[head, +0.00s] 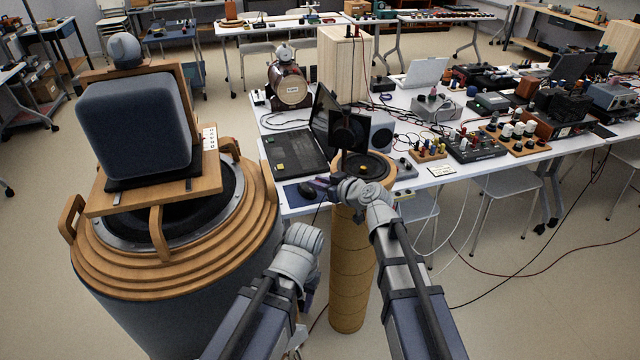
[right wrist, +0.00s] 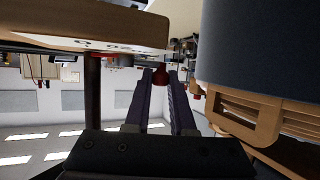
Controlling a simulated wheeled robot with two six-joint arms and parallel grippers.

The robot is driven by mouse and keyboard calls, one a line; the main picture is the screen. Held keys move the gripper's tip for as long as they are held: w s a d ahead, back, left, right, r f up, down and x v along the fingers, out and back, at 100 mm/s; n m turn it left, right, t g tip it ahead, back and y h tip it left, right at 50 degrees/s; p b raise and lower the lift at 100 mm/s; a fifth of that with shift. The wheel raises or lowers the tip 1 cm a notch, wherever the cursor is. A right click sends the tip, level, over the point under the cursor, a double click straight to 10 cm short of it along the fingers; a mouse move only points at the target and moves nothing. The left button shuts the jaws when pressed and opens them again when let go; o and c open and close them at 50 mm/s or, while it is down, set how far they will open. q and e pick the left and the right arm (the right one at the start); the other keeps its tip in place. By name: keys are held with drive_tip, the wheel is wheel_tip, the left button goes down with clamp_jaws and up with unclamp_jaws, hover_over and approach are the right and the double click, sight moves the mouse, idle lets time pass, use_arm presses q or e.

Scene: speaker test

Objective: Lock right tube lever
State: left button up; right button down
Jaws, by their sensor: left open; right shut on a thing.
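The wooden tube (head: 350,265) stands upright in the middle of the head view, with a dark ring on its top and a black panel (head: 348,130) above it. My right gripper (head: 318,187) is at the tube's upper left side. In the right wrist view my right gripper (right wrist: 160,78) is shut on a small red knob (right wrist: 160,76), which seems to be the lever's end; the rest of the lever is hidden. My left gripper (head: 308,292) is lower, left of the tube, open and mostly hidden behind its own wrist.
A large drum with wooden rings (head: 180,260) stands at left and carries a grey padded box (head: 135,125); the drum's dark wall also shows in the right wrist view (right wrist: 265,45). Cables trail on the floor at right.

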drive_tip(key=shift+w+m+h, duration=0.1)
drive_tip(key=shift+m+h, duration=0.3)
drive_tip(key=shift+h, duration=0.1)
drive_tip(key=c, duration=1)
unclamp_jaws()
drive_tip(key=shift+c, duration=0.2)
drive_tip(key=p+v, duration=0.3)
drive_tip(key=v, duration=0.4)
drive_tip(key=shift+s+d, duration=0.2)
drive_tip(key=shift+s, duration=0.1)
